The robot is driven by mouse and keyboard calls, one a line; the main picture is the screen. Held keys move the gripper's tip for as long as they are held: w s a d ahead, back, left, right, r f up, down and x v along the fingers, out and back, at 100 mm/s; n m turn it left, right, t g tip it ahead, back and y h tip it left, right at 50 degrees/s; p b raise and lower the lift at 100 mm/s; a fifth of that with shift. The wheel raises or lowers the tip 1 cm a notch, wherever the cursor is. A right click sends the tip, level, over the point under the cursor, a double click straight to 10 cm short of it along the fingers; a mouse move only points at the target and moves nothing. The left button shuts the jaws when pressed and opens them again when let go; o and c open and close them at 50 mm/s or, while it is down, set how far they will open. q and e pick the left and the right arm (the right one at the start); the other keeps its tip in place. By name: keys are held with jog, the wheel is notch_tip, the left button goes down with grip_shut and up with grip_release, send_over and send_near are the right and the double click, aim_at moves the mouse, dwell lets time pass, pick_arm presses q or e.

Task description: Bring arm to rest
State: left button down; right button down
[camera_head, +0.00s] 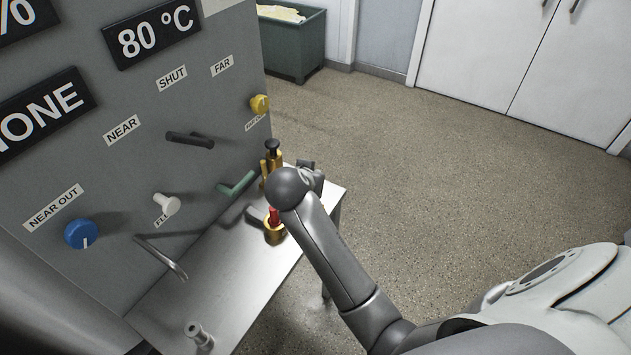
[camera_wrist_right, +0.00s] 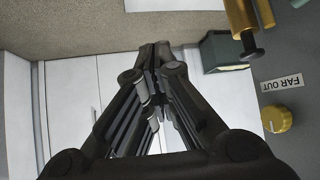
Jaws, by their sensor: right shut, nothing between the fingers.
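My right arm (camera_head: 338,255) comes in from the lower right of the head view. Its rounded wrist is just in front of the grey control panel (camera_head: 205,105), over the side of the metal shelf (camera_head: 232,290). The right gripper (camera_wrist_right: 155,58) shows in the right wrist view, its dark fingers together with nothing between them. In the head view the gripper is mostly hidden behind the wrist. My left gripper is in neither view.
Close to my wrist stand a brass valve with a black knob (camera_head: 273,150), a brass fitting with a red top (camera_head: 274,226) and a green lever (camera_head: 238,184). A yellow knob (camera_head: 260,104) sits higher. Open floor (camera_head: 430,160) lies to the right.

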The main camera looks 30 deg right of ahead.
jog(key=shift+s+a+r, duration=0.3)
jog(key=shift+a+r, duration=0.15)
jog(key=shift+r, duration=0.05)
jog(key=shift+f, duration=0.1)
